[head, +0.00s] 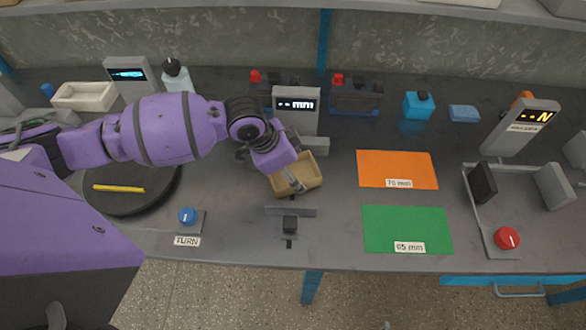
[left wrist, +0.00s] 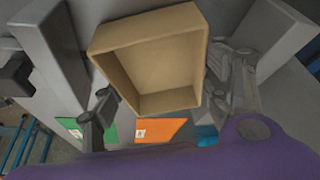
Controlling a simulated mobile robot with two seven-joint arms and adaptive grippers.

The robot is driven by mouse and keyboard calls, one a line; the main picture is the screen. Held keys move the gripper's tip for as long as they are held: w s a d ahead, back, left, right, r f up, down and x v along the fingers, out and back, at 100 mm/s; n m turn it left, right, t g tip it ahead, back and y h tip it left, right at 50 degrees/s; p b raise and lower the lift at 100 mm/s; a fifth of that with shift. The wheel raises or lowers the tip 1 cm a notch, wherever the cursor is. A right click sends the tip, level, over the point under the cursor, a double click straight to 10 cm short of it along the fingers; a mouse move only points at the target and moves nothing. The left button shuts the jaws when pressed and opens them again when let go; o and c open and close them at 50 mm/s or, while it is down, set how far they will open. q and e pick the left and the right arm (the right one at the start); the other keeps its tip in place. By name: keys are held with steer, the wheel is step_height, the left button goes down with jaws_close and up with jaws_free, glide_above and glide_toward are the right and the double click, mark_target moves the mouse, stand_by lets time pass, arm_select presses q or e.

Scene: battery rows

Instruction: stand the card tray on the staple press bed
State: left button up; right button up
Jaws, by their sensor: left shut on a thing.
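The card tray (head: 312,172) is a small tan open box, near the middle of the bench in the head view. My left gripper (head: 292,182) is shut on it, and its fingers cover part of the tray. In the left wrist view the tray (left wrist: 158,65) shows its open inside, which looks empty, between the two fingers of the left gripper (left wrist: 165,95). I cannot tell whether the tray touches the grey mm gauge behind it. No part is clearly marked as a staple press, so I cannot tell which surface is its bed. My right gripper is not in view.
The mm gauge (head: 297,105) has a grey jaw (head: 290,211) in front. An orange mat (head: 397,166) and green mat (head: 405,225) lie bare to the right. An N gauge (head: 521,125) with two upright plates and a red knob (head: 507,238) stands far right. A black turntable (head: 130,202) is left.

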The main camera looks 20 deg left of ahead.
arm_select(q)
steer(key=shift+f, duration=0.15)
steer(key=o, duration=0.9)
